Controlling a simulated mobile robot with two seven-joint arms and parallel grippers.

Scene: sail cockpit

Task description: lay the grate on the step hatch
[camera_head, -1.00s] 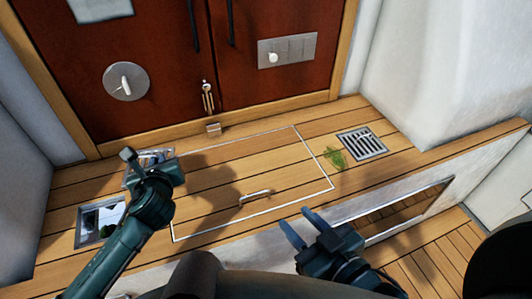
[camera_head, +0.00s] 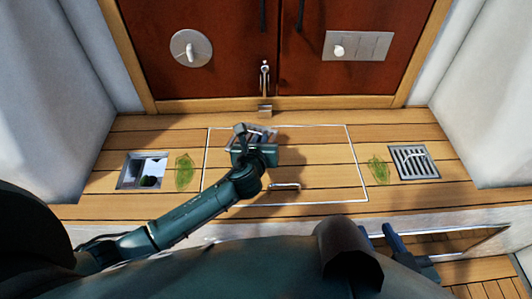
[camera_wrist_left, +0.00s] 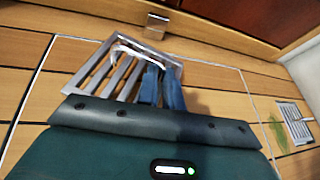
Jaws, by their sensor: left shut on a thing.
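My left gripper (camera_head: 241,134) is shut on a metal grate (camera_head: 231,143), mostly hidden behind the gripper in the head view. In the left wrist view the blue fingers (camera_wrist_left: 160,86) pinch it, and its slats (camera_wrist_left: 103,79) show to their left. The grate is over the back left part of the step hatch (camera_head: 320,150), a white-outlined wooden panel with a small handle (camera_head: 285,186). I cannot tell whether it touches the hatch. My right gripper (camera_head: 379,238) is open and empty at the step's front edge, partly hidden by my body.
An uncovered square drain opening (camera_head: 142,171) is left of the hatch. A second grate (camera_head: 413,163) sits in the deck at the right. Green weed lies at the left (camera_head: 184,171) and right (camera_head: 377,169). Closed red doors (camera_head: 225,80) stand behind. The hatch's right half is clear.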

